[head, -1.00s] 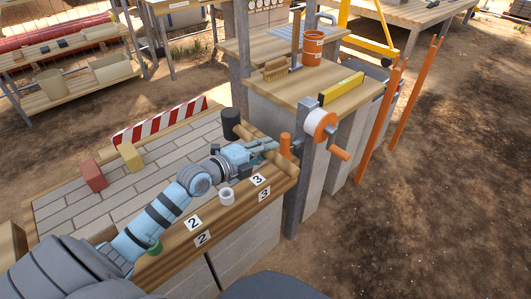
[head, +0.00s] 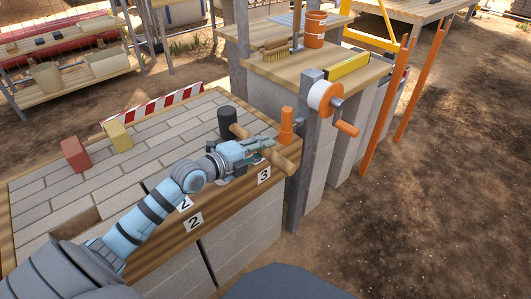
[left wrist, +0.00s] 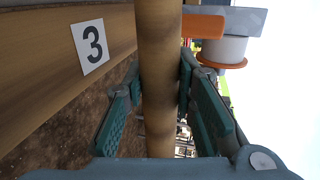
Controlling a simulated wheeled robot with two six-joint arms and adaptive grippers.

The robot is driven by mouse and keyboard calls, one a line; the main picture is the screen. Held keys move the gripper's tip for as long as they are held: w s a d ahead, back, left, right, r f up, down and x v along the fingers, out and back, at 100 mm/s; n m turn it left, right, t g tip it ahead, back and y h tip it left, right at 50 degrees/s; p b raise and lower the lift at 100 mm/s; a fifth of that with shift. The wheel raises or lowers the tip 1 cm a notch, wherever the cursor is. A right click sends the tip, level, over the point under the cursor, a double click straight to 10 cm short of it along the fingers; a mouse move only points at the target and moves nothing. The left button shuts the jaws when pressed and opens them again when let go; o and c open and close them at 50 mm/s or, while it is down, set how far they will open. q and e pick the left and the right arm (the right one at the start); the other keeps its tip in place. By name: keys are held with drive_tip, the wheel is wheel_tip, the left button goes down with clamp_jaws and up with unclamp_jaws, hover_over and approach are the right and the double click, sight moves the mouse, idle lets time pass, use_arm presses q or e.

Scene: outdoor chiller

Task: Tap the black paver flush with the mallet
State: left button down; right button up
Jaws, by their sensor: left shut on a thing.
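The mallet has a black head (head: 227,121) and a light wooden handle (head: 284,164). My left gripper (head: 262,148) is shut on the handle, near the right end of the paved bench. In the left wrist view the handle (left wrist: 158,80) runs upright between the teal finger pads of my left gripper (left wrist: 160,110). The head lies beyond the gripper, over the paving; I cannot tell whether it touches. I cannot make out a black paver; my left arm covers part of the paving. My right gripper is not in view.
A red block (head: 75,154) and a yellow block (head: 118,136) stand on the grey paving (head: 165,128). A striped barrier (head: 150,107) lines the back. An orange peg (head: 287,125) and a post with an orange-white reel (head: 322,97) stand close right of the gripper.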

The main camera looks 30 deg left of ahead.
sight(249, 135)
use_arm(q)
drive_tip(key=a+r, duration=0.1)
drive_tip(key=a, duration=0.1)
drive_tip(key=a+r+b, duration=0.1)
drive_tip(key=a, duration=0.1)
drive_tip(key=shift+r, duration=0.4)
drive_tip(key=a+r+b, duration=0.1)
drive_tip(key=a, duration=0.1)
drive_tip(key=a+r+b, duration=0.3)
drive_tip(key=a, duration=0.1)
drive_tip(key=shift+r+b, duration=0.15)
drive_tip(key=shift+b, duration=0.2)
drive_tip(key=shift+a+r+b, duration=0.65)
drive_tip(key=shift+a+r, duration=0.35)
drive_tip(key=shift+r, duration=0.15)
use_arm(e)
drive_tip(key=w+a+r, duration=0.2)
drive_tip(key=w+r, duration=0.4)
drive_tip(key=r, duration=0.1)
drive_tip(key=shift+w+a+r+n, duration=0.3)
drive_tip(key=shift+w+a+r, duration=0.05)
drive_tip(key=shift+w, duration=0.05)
